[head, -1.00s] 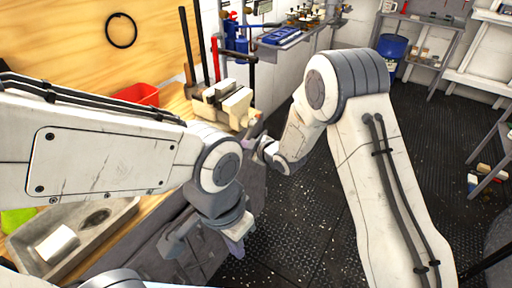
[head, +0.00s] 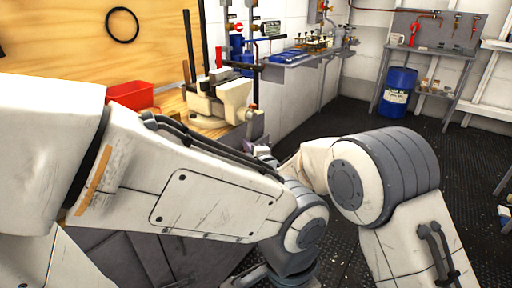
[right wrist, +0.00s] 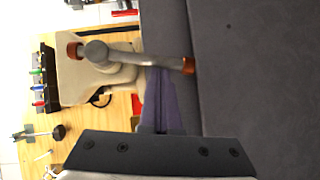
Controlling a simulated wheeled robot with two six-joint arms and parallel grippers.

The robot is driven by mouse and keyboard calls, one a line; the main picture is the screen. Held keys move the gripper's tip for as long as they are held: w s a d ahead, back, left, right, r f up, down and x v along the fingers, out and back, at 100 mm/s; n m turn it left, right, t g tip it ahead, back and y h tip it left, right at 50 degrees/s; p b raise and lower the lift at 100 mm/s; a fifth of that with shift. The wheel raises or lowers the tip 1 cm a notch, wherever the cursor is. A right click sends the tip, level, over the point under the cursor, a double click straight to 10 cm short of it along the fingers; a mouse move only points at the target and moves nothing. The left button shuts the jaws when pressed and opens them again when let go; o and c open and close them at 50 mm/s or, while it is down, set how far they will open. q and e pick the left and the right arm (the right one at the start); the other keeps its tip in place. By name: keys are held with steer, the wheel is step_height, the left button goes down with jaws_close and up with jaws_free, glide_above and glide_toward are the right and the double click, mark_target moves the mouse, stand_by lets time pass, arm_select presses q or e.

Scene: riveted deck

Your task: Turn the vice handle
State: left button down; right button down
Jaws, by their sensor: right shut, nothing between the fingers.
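The cream vice (head: 236,97) stands on the wooden bench's far corner in the head view. It also shows in the right wrist view (right wrist: 72,84). Its grey handle bar (right wrist: 135,60) has orange-brown ends and lies nearly crosswise there. In the head view the right gripper (head: 263,152) is small and partly hidden, just below the vice. My left arm crosses the foreground; its gripper is out of sight.
A red bin (head: 131,95) sits on the bench left of the vice. A wall shelf (head: 300,56) holds small fittings. The dark deck between the bench and rack is clear.

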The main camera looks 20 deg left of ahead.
steer(key=shift+w+d+f+t+b, duration=0.15)
steer(key=shift+w+f+b, duration=0.05)
steer(key=shift+w+b, duration=0.25)
steer(key=shift+w+d+f+t+b, duration=0.15)
steer(key=shift+w+f+b, duration=0.05)
steer(key=shift+w+b, duration=0.2)
steer(key=shift+s, duration=0.1)
